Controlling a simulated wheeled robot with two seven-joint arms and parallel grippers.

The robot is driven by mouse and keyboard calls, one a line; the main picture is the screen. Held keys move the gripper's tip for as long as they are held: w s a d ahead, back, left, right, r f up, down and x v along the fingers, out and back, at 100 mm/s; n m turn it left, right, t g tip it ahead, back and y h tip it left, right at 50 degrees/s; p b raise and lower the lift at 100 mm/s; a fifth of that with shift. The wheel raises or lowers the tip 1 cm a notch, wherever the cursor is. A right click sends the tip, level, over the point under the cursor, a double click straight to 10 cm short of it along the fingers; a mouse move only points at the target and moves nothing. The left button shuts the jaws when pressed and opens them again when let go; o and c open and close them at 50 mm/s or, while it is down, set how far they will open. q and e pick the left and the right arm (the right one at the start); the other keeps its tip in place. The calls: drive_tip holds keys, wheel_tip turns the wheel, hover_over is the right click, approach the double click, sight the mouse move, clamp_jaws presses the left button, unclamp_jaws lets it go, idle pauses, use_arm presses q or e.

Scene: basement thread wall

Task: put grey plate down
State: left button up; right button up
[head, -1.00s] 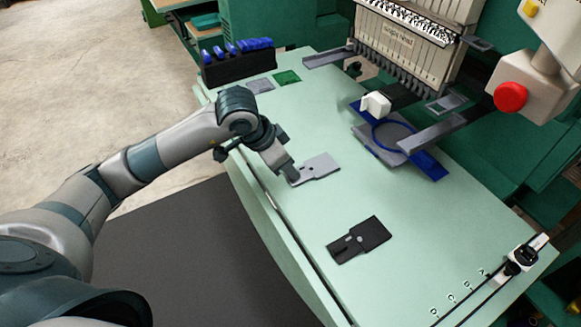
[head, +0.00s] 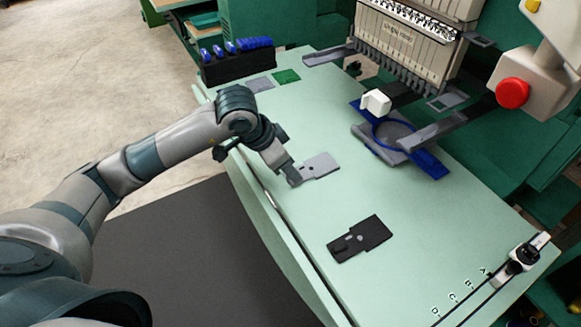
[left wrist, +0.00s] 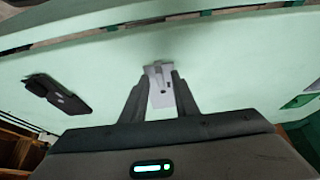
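The grey plate (head: 319,165) lies flat on the pale green table, a wider panel with a narrower tab at its left end. My left gripper (head: 294,181) points down at that tab. In the left wrist view the light grey plate (left wrist: 162,92) shows between the two fingers of the left gripper (left wrist: 159,72). The fingers stand apart on either side of it and look open. Whether a fingertip touches the tab is too small to tell. My right gripper is in neither view.
A black plate (head: 360,239) lies nearer on the table (head: 290,225). A blue hoop piece (head: 428,165) sits under the embroidery machine (head: 405,40) at the right. A black rack (head: 238,67) with blue items, a flat grey piece and a green piece (head: 287,76) are at the back left.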

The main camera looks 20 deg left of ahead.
use_arm(q)
drive_tip(key=shift+r, duration=0.1)
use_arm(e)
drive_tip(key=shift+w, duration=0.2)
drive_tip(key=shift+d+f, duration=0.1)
